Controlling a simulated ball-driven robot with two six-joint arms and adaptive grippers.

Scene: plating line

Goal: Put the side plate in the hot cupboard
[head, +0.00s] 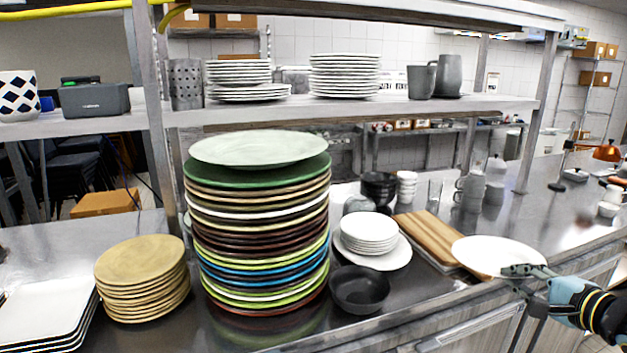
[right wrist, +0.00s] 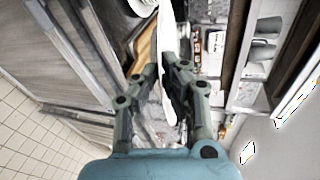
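A round white plate (head: 497,255), which looks like the side plate, is at the right, tilted slightly, above the counter's front edge. My right gripper (head: 520,270) is shut on the near right part of its rim. In the right wrist view the plate (right wrist: 167,100) shows nearly edge-on between the two fingers (right wrist: 160,75). Cabinet fronts (head: 472,333) run under the counter; I cannot tell whether one of them is the hot cupboard, and no open compartment is clear. My left gripper is not in view.
A tall stack of coloured plates (head: 260,235) stands mid-counter. Near the held plate are a wooden board (head: 428,238), small white plates (head: 369,230) and a dark bowl (head: 359,288). Tan plates (head: 142,275) and square white plates (head: 45,312) stand left. A shelf (head: 300,110) spans above.

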